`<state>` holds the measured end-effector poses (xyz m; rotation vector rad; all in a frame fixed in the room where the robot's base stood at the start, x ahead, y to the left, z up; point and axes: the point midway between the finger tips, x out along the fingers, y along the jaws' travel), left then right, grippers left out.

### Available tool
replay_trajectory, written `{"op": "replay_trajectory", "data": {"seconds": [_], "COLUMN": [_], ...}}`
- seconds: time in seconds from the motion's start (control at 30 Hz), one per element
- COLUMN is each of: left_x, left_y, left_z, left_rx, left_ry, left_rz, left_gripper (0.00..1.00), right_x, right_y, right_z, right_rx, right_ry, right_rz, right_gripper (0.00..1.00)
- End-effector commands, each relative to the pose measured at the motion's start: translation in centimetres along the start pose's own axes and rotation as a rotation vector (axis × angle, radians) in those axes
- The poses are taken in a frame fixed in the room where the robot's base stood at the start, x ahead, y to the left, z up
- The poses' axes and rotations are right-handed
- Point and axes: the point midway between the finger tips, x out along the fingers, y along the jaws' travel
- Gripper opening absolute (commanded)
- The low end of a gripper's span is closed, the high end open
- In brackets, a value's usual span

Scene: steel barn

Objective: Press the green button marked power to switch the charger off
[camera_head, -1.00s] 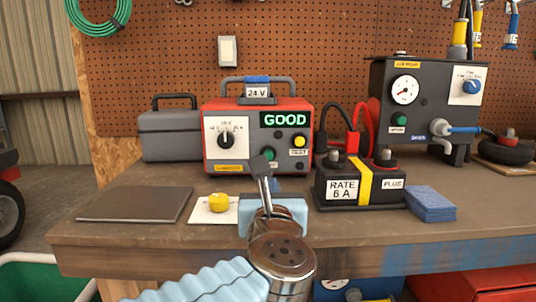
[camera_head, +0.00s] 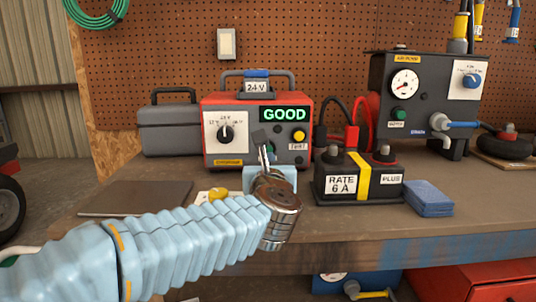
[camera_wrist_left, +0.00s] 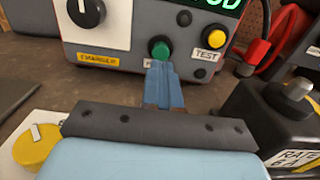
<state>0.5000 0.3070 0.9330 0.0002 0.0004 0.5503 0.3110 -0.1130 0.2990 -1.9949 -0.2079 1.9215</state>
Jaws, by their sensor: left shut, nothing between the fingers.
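The red and grey charger (camera_head: 212,110) stands on the bench, its display (camera_head: 285,114) lit with GOOD in green. Its green button (camera_wrist_left: 160,48) shows clearly in the left wrist view, with a small label mostly hidden beneath it. My right gripper is out of view.
A yellow TEST button (camera_wrist_left: 215,38) and a small dark button (camera_wrist_left: 200,73) sit right of the green one. A white dial panel (camera_head: 226,132) is at left. A black battery (camera_head: 330,186) stands close at right. A yellow knob (camera_head: 218,194) lies low at left.

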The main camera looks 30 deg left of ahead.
Motion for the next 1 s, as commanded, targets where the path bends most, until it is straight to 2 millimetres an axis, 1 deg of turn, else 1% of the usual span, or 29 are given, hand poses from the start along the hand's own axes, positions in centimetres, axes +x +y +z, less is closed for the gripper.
{"op": "replay_trajectory", "data": {"seconds": [0.03,0.1,0.23,0.37,0.67,0.87,1.0], "left_x": [0.9,1.9,3.0,3.4,3.4,5.1,5.4], "left_y": [0.1,0.0,0.0,0.0,0.0,-0.1,0.0], "left_z": [0.0,0.0,0.0,0.0,-0.1,-0.5,0.0], "left_rx": [0.0,-0.001,0.0,0.0,0.0,-0.005,0.0], "left_ry": [0.004,0.003,0.002,0.0,0.0,0.001,0.001], "left_rz": [0.002,0.001,0.001,-0.001,-0.001,-0.003,-0.001], "left_gripper": [0.0,0.0,0.0,0.0,0.0,0.0,0.0], "right_x": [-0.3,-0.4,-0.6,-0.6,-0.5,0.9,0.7], "right_y": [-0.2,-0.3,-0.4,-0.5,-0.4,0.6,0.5], "right_z": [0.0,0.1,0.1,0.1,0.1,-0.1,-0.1], "right_rx": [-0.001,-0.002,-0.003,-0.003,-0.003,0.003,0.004], "right_ry": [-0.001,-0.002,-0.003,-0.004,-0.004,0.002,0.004], "right_rz": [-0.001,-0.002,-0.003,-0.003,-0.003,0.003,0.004], "right_gripper": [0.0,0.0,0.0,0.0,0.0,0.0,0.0]}}
